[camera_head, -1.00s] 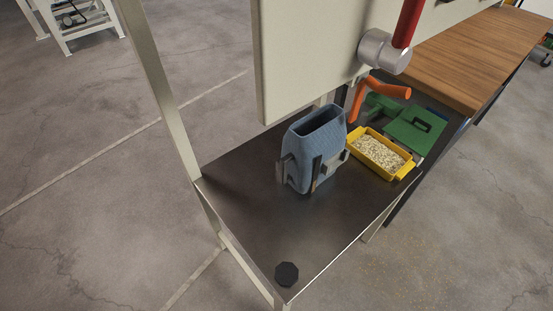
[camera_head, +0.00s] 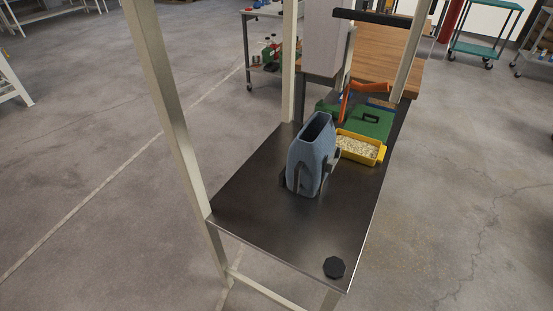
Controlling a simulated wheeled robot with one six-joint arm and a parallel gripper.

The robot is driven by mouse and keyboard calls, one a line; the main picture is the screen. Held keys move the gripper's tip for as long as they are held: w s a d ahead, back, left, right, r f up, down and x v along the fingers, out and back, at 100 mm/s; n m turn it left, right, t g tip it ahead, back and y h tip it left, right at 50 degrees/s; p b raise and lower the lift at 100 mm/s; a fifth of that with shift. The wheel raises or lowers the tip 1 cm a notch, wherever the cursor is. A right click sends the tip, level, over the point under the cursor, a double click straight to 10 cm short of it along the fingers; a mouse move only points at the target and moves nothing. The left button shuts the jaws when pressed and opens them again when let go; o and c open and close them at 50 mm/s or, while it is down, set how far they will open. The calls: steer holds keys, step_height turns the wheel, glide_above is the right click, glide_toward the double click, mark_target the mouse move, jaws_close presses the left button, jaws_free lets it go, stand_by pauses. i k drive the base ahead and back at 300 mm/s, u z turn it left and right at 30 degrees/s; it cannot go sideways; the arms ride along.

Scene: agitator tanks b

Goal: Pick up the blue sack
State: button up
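The blue sack (camera_head: 311,155) stands upright on a dark metal table (camera_head: 260,215). Its top is open and shows a dark inside. Dark grey and black bracket-like parts (camera_head: 298,181) sit against its lower sides; I cannot tell whether they hold it. My gripper is not in view.
A yellow tray of pale grains (camera_head: 360,148) and a green case (camera_head: 372,120) lie behind the sack. An orange bent part (camera_head: 366,88) rises there. Cream posts (camera_head: 172,110) frame the table. A black knob-like piece (camera_head: 334,267) sits at the front corner.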

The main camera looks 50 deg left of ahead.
mark_target(313, 154)
steer(key=u, duration=2.35)
steer(key=i, duration=1)
